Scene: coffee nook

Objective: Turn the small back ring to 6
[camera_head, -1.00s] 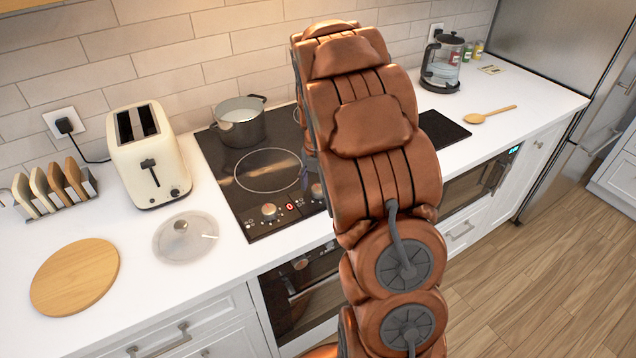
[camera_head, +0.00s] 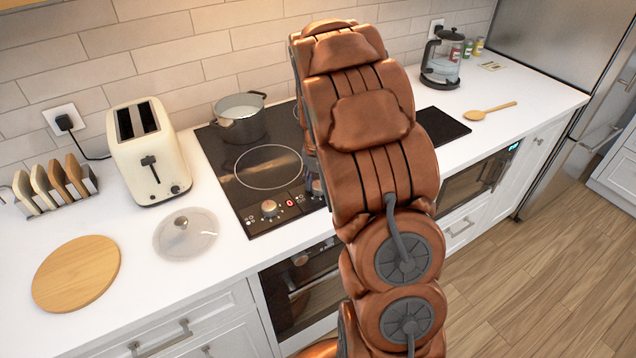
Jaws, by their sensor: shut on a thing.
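The black glass hob (camera_head: 232,190) is set in the white counter, with a large white ring outline (camera_head: 268,167) at its front left. A grey pot (camera_head: 240,120) stands at the back left of the hob and hides the glass beneath it. A metal knob (camera_head: 269,209) sits on the front strip, with a red display reading 0 (camera_head: 290,202) beside it. A second knob (camera_head: 317,188) shows partly at the edge of my arm. My brown arm covers the right half of the hob, so any ring there is hidden. My gripper is hidden behind my arm.
A cream toaster (camera_head: 149,155), a glass lid (camera_head: 186,234) and a round wooden board (camera_head: 76,274) lie left of the hob. To the right are a dark mat (camera_head: 442,127), a wooden spoon (camera_head: 490,111) and a glass kettle (camera_head: 441,62). An oven (camera_head: 303,285) is below.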

